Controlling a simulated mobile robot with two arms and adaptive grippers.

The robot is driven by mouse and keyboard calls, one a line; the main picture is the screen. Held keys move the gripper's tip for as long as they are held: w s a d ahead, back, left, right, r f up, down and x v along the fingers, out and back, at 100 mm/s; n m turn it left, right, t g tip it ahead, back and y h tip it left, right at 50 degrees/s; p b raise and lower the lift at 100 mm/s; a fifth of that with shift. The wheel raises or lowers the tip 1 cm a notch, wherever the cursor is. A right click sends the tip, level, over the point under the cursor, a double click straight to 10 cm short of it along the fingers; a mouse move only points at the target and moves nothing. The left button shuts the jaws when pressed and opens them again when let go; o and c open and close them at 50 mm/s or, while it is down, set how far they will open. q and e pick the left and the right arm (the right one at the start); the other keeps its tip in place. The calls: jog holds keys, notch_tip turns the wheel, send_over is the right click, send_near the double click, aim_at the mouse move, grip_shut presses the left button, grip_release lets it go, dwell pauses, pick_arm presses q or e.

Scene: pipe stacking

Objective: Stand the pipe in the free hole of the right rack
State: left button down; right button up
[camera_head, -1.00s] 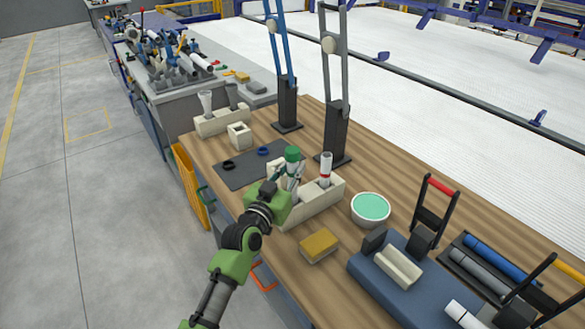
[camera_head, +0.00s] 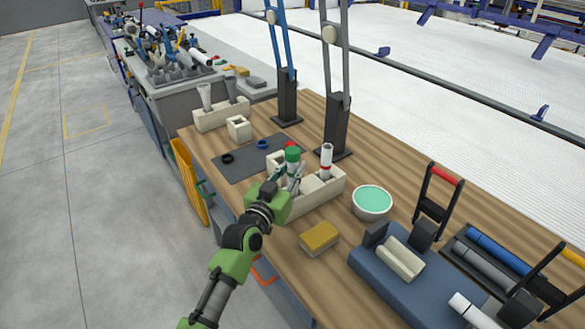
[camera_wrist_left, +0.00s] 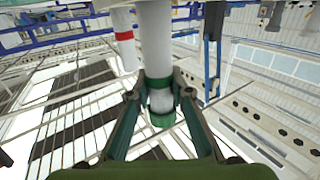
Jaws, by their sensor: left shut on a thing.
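My left gripper (camera_head: 291,176) is shut on a white pipe with a green end (camera_head: 292,154), held upright over the left part of the near, right rack (camera_head: 318,200). In the left wrist view the gripper (camera_wrist_left: 160,84) closes around the white pipe (camera_wrist_left: 156,38), just by its green band. The fingers hide the pipe's foot in the head view, so I cannot tell whether it is inside a hole. A white pipe with a red band (camera_head: 326,162) stands in the rack to the right; it also shows in the wrist view (camera_wrist_left: 123,38). My right gripper is out of view.
A small red patch (camera_head: 290,144) shows behind the green end. A green-filled bowl (camera_head: 372,203) and a yellow sponge (camera_head: 319,237) lie near the rack. Another rack (camera_head: 222,116) stands farther back. A tall dark post (camera_head: 338,125) stands behind.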

aim_at(290, 181)
pick_arm(q)
jog(key=shift+f+b, duration=1.05)
jog(key=shift+f, duration=0.55)
jog(key=c, duration=1.8)
grip_release()
jog(key=shift+o, duration=0.2)
jog(key=v, duration=1.2)
jog(key=shift+s+f, duration=0.1)
